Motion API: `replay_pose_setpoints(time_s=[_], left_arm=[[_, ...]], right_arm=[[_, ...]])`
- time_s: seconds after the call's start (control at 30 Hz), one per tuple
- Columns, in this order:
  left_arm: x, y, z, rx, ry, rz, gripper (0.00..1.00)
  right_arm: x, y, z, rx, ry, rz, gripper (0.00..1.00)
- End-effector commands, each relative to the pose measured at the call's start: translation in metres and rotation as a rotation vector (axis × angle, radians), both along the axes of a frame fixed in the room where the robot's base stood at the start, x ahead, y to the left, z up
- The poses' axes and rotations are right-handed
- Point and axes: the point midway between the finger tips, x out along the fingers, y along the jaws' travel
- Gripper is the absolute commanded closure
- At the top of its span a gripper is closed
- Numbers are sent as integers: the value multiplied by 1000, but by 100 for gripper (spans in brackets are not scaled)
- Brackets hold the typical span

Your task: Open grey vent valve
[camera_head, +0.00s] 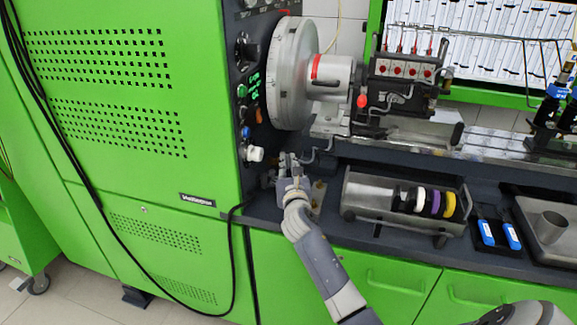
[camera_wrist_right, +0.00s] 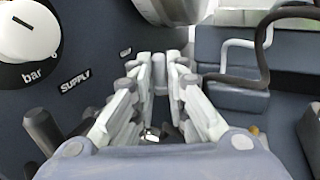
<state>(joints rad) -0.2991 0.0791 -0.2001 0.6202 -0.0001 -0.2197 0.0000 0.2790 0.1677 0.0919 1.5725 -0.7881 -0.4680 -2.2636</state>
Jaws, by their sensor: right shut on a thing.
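My right gripper (camera_head: 288,163) is at the corner of the dark bench top, beside the green cabinet's control panel. In the wrist view its fingers (camera_wrist_right: 161,78) are closed around a narrow grey upright piece, which looks like the grey vent valve (camera_wrist_right: 160,82). Most of the valve is hidden by the fingers, so its angle cannot be told. A small shiny metal part (camera_wrist_right: 151,134) shows lower down between the fingers. In the head view the gripper and wrist cover the valve.
A white knob marked bar (camera_wrist_right: 28,32) is left of the fingers. A dark lever (camera_wrist_right: 42,130) stands below it. A tray with coloured rings (camera_head: 370,190) is right of the gripper. The round metal chuck (camera_head: 292,75) is above. A black cable (camera_head: 232,250) hangs nearby.

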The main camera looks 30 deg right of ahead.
Motion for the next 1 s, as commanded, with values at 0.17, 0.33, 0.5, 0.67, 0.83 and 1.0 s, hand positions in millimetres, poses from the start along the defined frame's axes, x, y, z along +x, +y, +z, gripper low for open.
replay_pose_setpoints(time_s=[0.17,0.33,0.5,0.67,0.83,1.0], left_arm=[[-2,0,11,0,3,1,100],[-2,0,10,0,4,1,100],[-2,0,10,0,4,1,100],[-2,0,10,0,3,1,100],[-2,0,11,1,3,1,100],[-1,0,14,-1,2,1,100]], right_arm=[[-1,-6,2,-5,-2,40,100],[-1,-7,2,-4,-4,39,100],[-1,-8,3,-5,-4,37,100],[-1,-9,3,-6,-5,36,100],[-1,-9,4,-7,-5,35,100],[-1,-11,6,-10,-5,39,100]])
